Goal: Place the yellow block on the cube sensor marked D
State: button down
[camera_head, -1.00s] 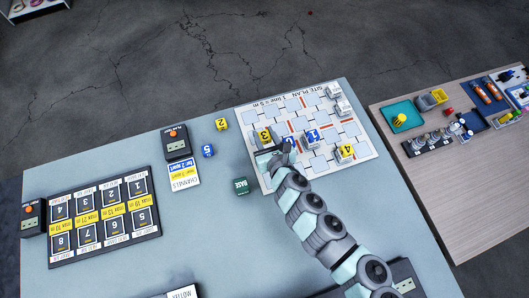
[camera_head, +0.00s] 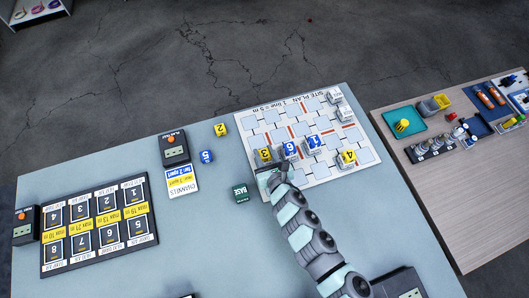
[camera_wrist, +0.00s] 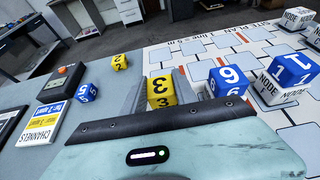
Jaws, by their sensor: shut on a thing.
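A yellow block numbered 3 (camera_head: 263,155) sits between the fingers of my gripper (camera_wrist: 163,92), which is shut on it. In the head view my gripper and the block are at the left edge of the site plan board (camera_head: 250,122). In the wrist view the yellow 3 block (camera_wrist: 161,91) is upright between the grey fingers; its underside is hidden by my gripper. Two bare white cube sensors (camera_head: 335,96) (camera_head: 345,113) stand at the board's far right; their letters are too small to read. I cannot tell which cube is marked D.
Blue blocks 6 (camera_head: 289,149) and 1 (camera_head: 313,142) and yellow block 4 (camera_head: 348,157) stand on the board close right of my gripper. Yellow 2 (camera_head: 220,130), blue 5 (camera_head: 206,156) and a green BASE block (camera_head: 240,193) are left on the table.

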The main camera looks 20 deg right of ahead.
jog(key=shift+f, duration=0.15)
jog(key=c, duration=1)
grip_release()
jog(key=shift+o, duration=0.2)
jog(key=shift+r, duration=0.25)
jog(key=p+v, duration=0.2)
jog(key=v, duration=1)
jog(key=shift+f, duration=0.1)
